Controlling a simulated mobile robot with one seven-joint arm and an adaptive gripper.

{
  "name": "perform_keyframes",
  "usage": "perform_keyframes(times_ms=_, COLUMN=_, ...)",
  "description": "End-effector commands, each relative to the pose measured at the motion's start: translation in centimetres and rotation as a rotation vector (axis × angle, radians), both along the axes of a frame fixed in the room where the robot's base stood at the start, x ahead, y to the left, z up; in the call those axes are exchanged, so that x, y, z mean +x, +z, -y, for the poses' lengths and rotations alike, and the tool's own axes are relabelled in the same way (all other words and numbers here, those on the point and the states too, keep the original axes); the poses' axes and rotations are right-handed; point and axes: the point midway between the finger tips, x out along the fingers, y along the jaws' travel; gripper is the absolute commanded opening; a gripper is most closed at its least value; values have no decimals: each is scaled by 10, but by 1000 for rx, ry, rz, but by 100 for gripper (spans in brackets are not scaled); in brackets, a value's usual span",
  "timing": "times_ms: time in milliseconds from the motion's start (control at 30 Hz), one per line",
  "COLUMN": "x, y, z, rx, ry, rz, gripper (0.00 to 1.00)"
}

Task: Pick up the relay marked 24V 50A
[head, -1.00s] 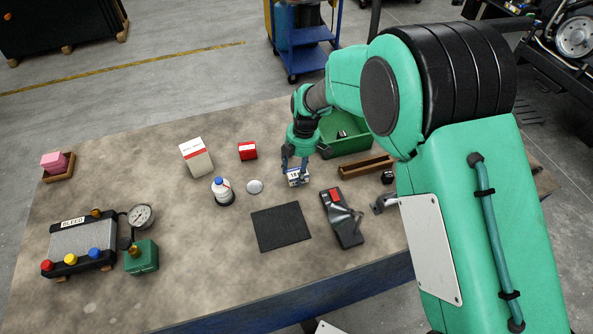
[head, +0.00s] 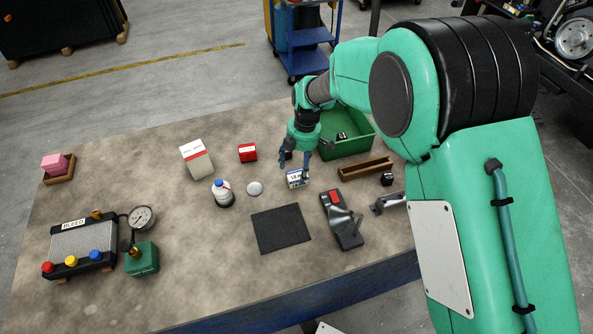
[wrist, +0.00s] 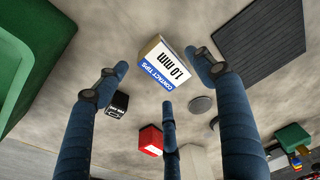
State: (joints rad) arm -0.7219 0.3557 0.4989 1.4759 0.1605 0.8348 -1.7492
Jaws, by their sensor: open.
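My gripper (head: 295,162) is open and empty, its fingers just above a small white and blue box marked contact tips 1.0 mm (head: 297,179). In the wrist view the box (wrist: 166,64) lies between the spread fingers (wrist: 163,82), apart from them. A small black cube (wrist: 118,105) with white print too small to read sits beyond the box, beside the left finger; my gripper largely hides that spot in the head view. Other small dark blocks are a black one (head: 387,179) at the right and one in the green bin (head: 342,135). I cannot read 24V 50A on any.
The green bin (head: 359,147) and a wooden tray (head: 366,168) stand right of my gripper. A red box (head: 247,152), white bottle (head: 222,190) and round grey disc (head: 255,188) are left. A black mat (head: 281,228) and dark handheld tool (head: 342,220) lie in front.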

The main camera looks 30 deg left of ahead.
Motion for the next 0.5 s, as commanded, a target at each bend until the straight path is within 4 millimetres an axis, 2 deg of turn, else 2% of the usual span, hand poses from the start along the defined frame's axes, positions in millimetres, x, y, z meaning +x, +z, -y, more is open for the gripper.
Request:
perform_keyframes(times_ms=200, x=4, y=39, z=2, rx=3, ry=0, rz=3, gripper=68)
perform_keyframes(times_ms=500, x=7, y=77, z=6, rx=1, ry=0, rz=1, gripper=68)
